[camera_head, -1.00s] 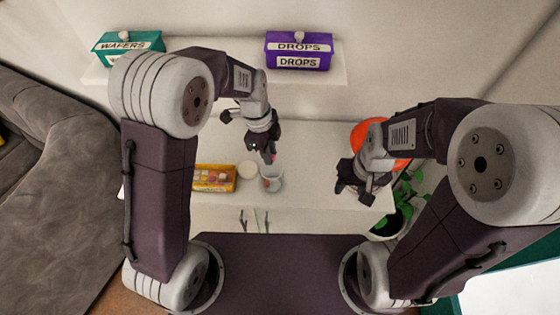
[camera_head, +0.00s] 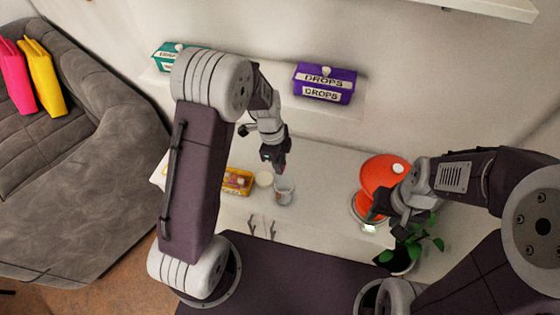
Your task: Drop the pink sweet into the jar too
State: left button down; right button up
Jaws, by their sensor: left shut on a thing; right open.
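The jar (camera_head: 284,196) is a small clear vessel standing on the white table, with some brownish content low inside. My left gripper (camera_head: 281,168) is shut, pointing down just above the jar's mouth. A small bit of pink, the sweet (camera_head: 281,171), shows at its fingertips; most of it is hidden by the fingers. A round pale lid or disc (camera_head: 264,179) lies left of the jar. A yellow box of sweets (camera_head: 237,181) lies further left, partly hidden by my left arm. My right gripper (camera_head: 376,212) is open and empty, near the red-orange round object.
A red-orange round object (camera_head: 382,174) stands at the table's right, with a potted plant (camera_head: 412,245) in front. Two thin tong-like tools (camera_head: 262,228) lie at the front edge. A purple DROPS box (camera_head: 325,83) and a teal box (camera_head: 170,55) sit on the back shelf.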

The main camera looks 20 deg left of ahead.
pick_arm(q)
jog(key=f, duration=0.1)
jog(key=a+f+b, duration=0.1)
jog(key=f, duration=0.1)
jog(key=shift+w+f, duration=0.1)
jog(key=shift+d, duration=0.15)
jog(key=c, duration=1.2)
grip_release()
jog(key=shift+d+r, duration=0.15)
jog(key=shift+r, duration=0.05)
pick_arm(e)
jog(key=shift+a+f, duration=0.2)
jog(key=shift+f, duration=0.25)
jog(key=shift+a+f, duration=0.2)
jog(key=shift+f, duration=0.25)
pick_arm(q)
jog(key=shift+a, duration=0.2)
pick_arm(e)
jog(key=shift+w, duration=0.1)
pick_arm(q)
jog(key=shift+r, duration=0.2)
jog(key=r, duration=0.2)
jog(key=a+r+b, duration=0.1)
jog(key=r, duration=0.2)
jog(key=r+b, duration=0.1)
jog(key=r, duration=0.2)
jog(key=shift+a+r, duration=0.15)
jog(key=shift+r, duration=0.1)
pick_arm(e)
jog(key=shift+f, duration=0.95)
